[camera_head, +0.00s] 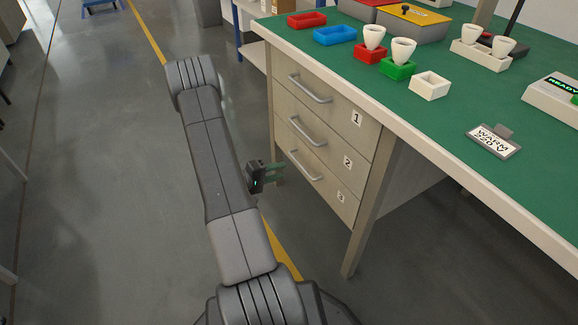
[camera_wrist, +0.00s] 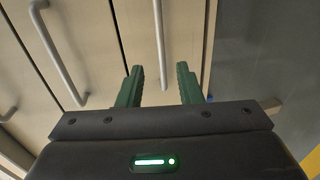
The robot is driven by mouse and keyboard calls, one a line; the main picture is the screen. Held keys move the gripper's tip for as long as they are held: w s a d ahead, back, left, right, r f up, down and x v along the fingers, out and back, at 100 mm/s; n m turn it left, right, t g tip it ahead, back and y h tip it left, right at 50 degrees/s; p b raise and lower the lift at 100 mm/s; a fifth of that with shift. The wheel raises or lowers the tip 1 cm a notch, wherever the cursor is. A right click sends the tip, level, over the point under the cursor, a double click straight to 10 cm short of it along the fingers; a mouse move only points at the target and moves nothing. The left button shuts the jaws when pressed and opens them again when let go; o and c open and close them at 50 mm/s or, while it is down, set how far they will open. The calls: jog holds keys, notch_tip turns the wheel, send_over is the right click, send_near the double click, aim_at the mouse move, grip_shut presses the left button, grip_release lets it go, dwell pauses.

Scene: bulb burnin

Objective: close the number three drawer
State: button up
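The number three drawer (camera_head: 322,188) is the lowest of three in the pale cabinet under the workbench. Its front looks about flush with the drawers above; I cannot tell whether a small gap remains. Its bar handle (camera_head: 306,166) shows in the head view. My gripper (camera_head: 274,174) is just left of that handle, low in front of the cabinet. In the wrist view my gripper (camera_wrist: 159,67) has its two green fingers apart with nothing held. A handle (camera_wrist: 160,40), seemingly drawer three's, lies in line with the gap between them; contact cannot be seen.
Drawers one (camera_head: 325,105) and two (camera_head: 325,147) look shut above. The green bench top (camera_head: 460,125) holds small trays, cups and a label stand. A bench leg (camera_head: 364,225) stands right of the drawers. The grey floor (camera_head: 110,150) at left is mostly clear.

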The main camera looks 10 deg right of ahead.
jog(key=shift+p+v, duration=0.45)
jog(key=shift+v, duration=2.15)
jog(key=b+x, duration=0.3)
jog(key=x, duration=1)
jog(key=shift+f, duration=0.1)
